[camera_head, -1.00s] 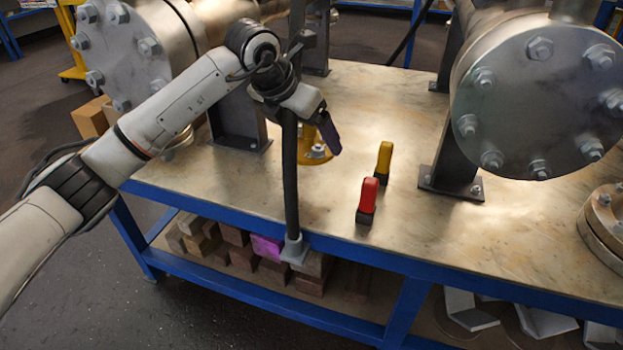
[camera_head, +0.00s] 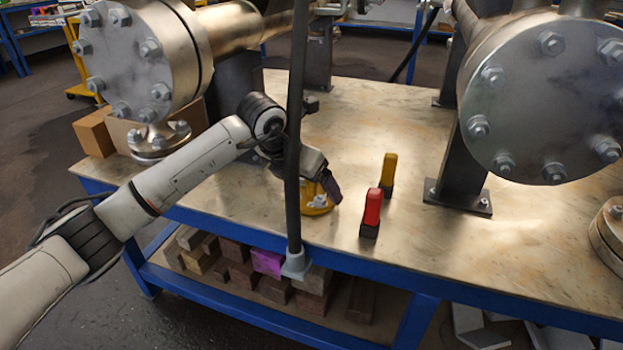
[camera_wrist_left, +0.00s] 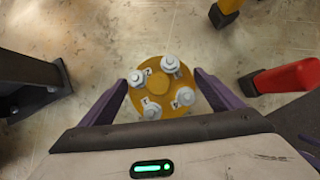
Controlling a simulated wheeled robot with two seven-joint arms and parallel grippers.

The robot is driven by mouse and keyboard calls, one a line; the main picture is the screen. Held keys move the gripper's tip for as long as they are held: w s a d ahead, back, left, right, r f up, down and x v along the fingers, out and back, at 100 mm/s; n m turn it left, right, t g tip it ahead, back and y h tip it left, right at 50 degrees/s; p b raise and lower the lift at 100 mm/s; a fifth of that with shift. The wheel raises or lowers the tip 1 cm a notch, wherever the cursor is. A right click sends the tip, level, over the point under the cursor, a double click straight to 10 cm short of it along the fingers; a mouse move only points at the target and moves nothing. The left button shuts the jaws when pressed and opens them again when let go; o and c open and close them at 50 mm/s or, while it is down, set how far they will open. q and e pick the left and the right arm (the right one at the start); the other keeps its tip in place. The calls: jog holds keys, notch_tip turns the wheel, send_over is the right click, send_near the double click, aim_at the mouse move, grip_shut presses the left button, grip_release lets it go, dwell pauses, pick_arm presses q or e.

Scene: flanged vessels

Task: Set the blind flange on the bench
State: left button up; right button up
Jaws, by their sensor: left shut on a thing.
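The blind flange is a yellow disc (camera_head: 318,207) with several grey bolts, near the bench's front edge in the head view. It also shows in the left wrist view (camera_wrist_left: 158,88), seen from above, lying level between purple fingers. My left gripper (camera_head: 325,190) is shut on its rim; both fingers show in the left wrist view (camera_wrist_left: 165,95). A dark post hides part of the gripper and flange in the head view. The bench (camera_head: 340,110) has a worn tan top and blue frame. I cannot tell whether the flange touches it. My right gripper is not in view.
The dark post (camera_head: 293,150) stands at the bench's front edge. A red-handled tool (camera_head: 372,208) and a yellow-handled one (camera_head: 388,172) stand right of the flange. Large flanged vessels (camera_head: 145,60) (camera_head: 540,110) stand left and right. The bench top behind the handles is mostly bare.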

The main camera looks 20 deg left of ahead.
pick_arm(q)
jog(key=shift+w+r, duration=0.1)
jog(key=shift+r, duration=0.1)
jog(key=o, duration=1)
jog(key=shift+f, duration=0.2)
jog(key=shift+o, duration=0.2)
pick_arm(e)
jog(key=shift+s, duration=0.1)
pick_arm(q)
jog(key=shift+s+r, duration=0.2)
jog(key=shift+r, duration=0.1)
jog(key=p+v, duration=0.3)
jog(key=v, duration=0.8)
jog(key=shift+s+r, duration=0.2)
jog(key=shift+s, duration=0.05)
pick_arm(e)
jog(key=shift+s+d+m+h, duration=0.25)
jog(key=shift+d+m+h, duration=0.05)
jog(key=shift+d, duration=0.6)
